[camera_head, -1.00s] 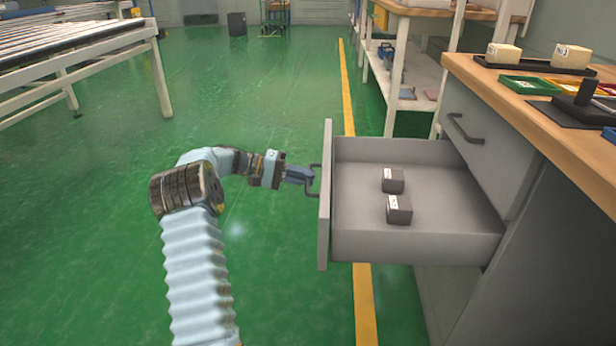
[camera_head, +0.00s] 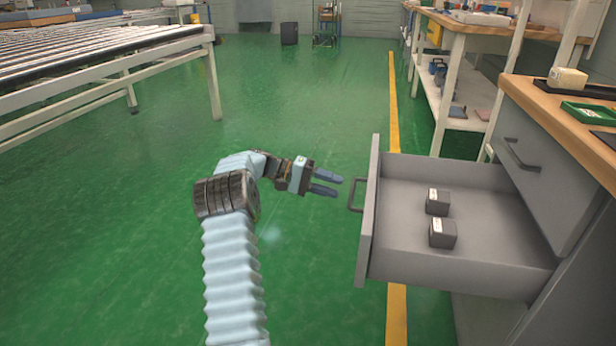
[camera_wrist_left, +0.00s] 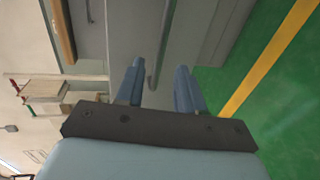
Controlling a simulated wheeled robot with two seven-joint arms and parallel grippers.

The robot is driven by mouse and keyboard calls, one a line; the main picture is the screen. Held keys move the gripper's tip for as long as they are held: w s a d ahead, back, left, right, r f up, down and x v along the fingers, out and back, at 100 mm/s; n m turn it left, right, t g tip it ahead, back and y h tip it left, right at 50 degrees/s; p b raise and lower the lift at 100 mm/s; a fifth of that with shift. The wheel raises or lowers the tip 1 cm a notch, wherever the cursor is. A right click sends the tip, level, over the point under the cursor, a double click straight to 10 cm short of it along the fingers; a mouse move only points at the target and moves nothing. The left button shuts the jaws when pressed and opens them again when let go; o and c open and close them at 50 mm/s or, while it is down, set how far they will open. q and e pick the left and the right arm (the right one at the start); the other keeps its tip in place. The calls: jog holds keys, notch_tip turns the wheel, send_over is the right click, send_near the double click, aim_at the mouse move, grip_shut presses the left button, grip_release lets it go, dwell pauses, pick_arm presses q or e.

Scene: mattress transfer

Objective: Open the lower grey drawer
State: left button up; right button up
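The lower grey drawer (camera_head: 455,262) is pulled out from the workbench on the right, with its inside showing. Two dark grey boxes with white labels, a farther box (camera_head: 438,203) and a nearer box (camera_head: 442,234), sit in it. Its dark handle (camera_head: 356,194) stands on the front panel. My left gripper (camera_head: 338,185) is open and empty, a short gap left of the handle. In the left wrist view its two blue fingers (camera_wrist_left: 158,85) are apart, with the handle (camera_wrist_left: 153,75) seen beyond and between them. My right gripper is not in view.
A closed upper drawer (camera_head: 535,175) is above the open one. The wooden worktop (camera_head: 560,122) holds a green tray (camera_head: 588,113) and a pale block (camera_head: 567,78). A roller conveyor (camera_head: 110,65) stands at the left. The green floor (camera_head: 310,110) between is clear.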

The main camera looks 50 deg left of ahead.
pick_arm(q)
jog(key=p+v, duration=0.1)
jog(key=v, duration=0.8)
